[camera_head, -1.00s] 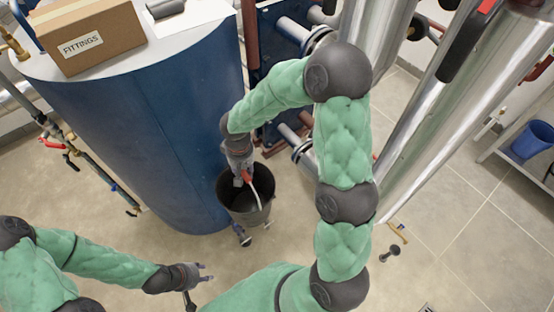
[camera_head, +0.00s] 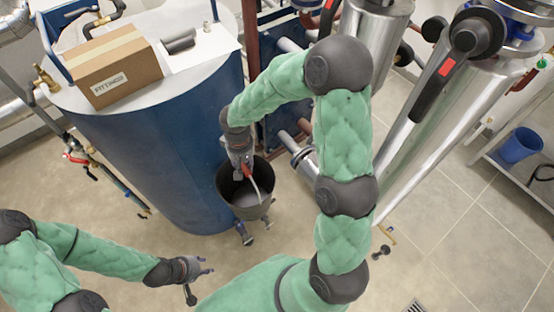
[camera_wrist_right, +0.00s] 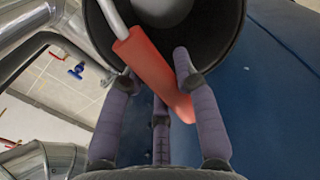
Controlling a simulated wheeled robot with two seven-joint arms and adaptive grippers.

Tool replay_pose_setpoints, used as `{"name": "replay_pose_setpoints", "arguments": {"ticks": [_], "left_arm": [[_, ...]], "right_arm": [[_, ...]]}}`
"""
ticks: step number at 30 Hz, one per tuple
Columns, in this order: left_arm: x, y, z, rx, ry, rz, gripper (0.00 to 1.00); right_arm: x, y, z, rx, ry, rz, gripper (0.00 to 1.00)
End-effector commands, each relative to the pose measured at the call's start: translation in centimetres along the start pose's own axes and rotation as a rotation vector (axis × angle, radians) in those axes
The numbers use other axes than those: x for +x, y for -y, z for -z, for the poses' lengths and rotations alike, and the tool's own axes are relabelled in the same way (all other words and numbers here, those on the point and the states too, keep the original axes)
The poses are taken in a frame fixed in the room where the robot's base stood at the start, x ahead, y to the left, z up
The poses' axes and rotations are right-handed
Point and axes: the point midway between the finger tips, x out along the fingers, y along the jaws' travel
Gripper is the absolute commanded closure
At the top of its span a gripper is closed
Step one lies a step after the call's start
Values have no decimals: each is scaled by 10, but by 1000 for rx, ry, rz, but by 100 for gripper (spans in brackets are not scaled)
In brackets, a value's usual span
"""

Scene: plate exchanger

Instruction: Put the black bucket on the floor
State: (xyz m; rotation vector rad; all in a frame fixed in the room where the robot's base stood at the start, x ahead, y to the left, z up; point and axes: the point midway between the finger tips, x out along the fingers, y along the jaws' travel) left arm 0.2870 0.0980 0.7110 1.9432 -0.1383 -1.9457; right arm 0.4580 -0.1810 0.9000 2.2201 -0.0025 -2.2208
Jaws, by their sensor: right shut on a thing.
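The black bucket (camera_head: 243,202) hangs upright in the head view, in front of the blue tank, apparently above the floor (camera_head: 290,250). Its handle has a red grip (camera_head: 247,170). My right gripper (camera_head: 241,163) is shut on that handle grip. In the right wrist view the fingers (camera_wrist_right: 165,100) close around the red grip (camera_wrist_right: 148,72), with the bucket's dark inside (camera_wrist_right: 200,30) beyond. My left gripper (camera_head: 204,266) is at the lower left, away from the bucket; its fingers look spread and empty.
The blue tank (camera_head: 180,150) stands beside the bucket, with a fittings box (camera_head: 113,68) on top. Pipes and a blue plate unit (camera_head: 277,120) stand behind. A blue bucket (camera_head: 520,146) sits on a shelf at right. Tiled floor at lower right (camera_head: 450,240) is mostly clear.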

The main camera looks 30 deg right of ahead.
Motion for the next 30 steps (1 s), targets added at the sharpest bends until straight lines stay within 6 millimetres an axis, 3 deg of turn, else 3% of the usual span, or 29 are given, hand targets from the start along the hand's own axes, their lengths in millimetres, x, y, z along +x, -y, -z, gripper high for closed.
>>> {"name": "replay_pose_setpoints", "arguments": {"ticks": [1,6,18,30], "left_arm": [[-16,-6,-1,0,0,0,60],[-44,-16,-2,0,0,0,60],[-90,-32,-4,0,0,0,60],[-83,-30,-3,0,0,0,60]], "right_arm": [[-18,0,1,0,-2,0,100],[-47,0,1,0,-2,0,100],[-97,0,1,0,-2,0,100],[-91,-1,2,1,-2,0,100]]}}
